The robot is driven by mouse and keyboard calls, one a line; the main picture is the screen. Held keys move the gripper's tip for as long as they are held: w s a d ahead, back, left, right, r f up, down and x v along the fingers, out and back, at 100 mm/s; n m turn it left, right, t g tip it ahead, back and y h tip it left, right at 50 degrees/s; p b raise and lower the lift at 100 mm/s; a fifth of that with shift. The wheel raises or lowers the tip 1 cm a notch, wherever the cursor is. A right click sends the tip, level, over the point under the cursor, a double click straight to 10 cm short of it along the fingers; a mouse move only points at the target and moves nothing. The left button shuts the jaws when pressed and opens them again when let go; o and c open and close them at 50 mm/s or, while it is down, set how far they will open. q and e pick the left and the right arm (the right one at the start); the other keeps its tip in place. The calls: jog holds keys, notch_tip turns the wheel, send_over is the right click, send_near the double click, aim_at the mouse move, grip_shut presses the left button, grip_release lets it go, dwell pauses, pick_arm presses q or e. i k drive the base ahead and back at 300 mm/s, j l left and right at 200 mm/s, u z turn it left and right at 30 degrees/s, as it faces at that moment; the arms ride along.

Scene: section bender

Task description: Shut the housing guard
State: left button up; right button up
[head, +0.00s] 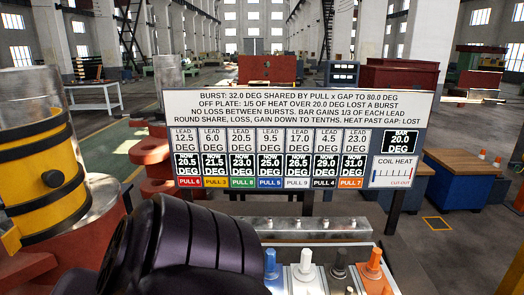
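I cannot tell which part is the housing guard. A yellow drum-shaped part (35,155) with black bands and a dark knob stands at the left, beside a shiny metal cylinder (103,205). A dark, ribbed link of my arm fills the lower left and middle and hides what is behind it. Neither gripper's fingers show.
A sign board (295,107) on posts shows burst rules, degree readings and a coil heat dial. Below it is a lever panel with blue (270,263), white (306,265), black (339,263) and orange (374,262) levers. Blue cabinets (455,188) stand right; open floor lies beyond.

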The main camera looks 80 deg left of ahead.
aim_at(44, 192)
jog(key=u, duration=0.45)
jog(key=k+u, duration=0.15)
jog(key=u, duration=0.7)
jog(key=k+l+u, duration=0.1)
jog(key=u, duration=2.2)
